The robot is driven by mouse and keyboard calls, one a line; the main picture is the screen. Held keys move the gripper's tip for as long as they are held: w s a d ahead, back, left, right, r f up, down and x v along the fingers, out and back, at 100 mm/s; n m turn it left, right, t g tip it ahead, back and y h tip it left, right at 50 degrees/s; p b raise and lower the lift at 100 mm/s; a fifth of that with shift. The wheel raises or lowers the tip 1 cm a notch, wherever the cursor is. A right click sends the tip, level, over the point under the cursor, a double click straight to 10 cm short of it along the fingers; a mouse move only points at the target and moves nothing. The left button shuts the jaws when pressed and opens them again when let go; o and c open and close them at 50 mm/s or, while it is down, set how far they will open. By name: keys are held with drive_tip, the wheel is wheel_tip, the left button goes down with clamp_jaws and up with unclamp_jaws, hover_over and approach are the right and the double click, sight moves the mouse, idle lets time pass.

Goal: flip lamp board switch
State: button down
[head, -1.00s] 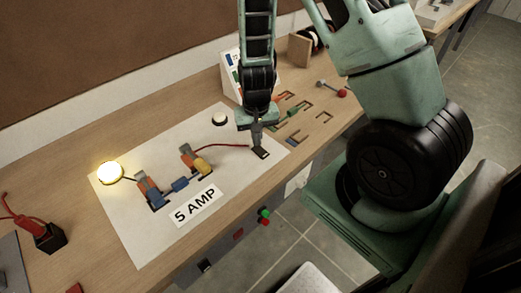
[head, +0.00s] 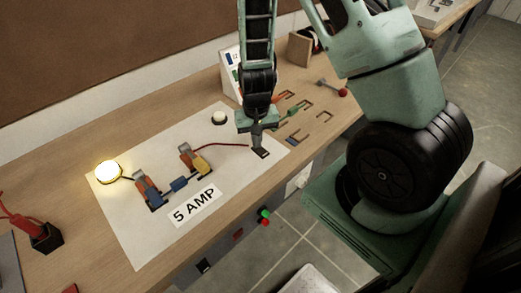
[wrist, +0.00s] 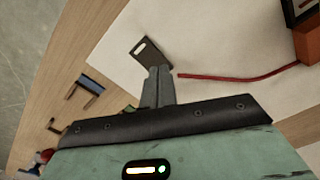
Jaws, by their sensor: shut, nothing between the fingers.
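The lamp board (head: 140,235) is a white sheet on the wooden bench, with a "5 AMP" label. Its left lamp (head: 107,172) glows yellow; a second round white lamp (head: 219,118) at the back looks unlit. A small dark plate with a pale slot, which looks like the switch (head: 262,153), sits near the board's right edge. It also shows in the wrist view (wrist: 143,47). My gripper (head: 256,146) is shut and empty, pointing down right at this plate. In the wrist view my fingertips (wrist: 159,70) overlap the plate's near end; I cannot tell whether they touch.
A red wire (head: 228,145) runs left from near the plate to orange and yellow clips (head: 192,158). Blue and orange clips (head: 150,188) stand near the lit lamp. Loose coloured parts (head: 289,110) lie right of the board. A black holder with red-handled tools (head: 46,238) stands at left.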

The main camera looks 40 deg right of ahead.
drive_tip(key=shift+f, duration=0.25)
drive_tip(key=shift+r, duration=0.15)
wheel_tip(320, 180, up, 7)
drive_tip(key=p, duration=0.6)
idle(0.6)
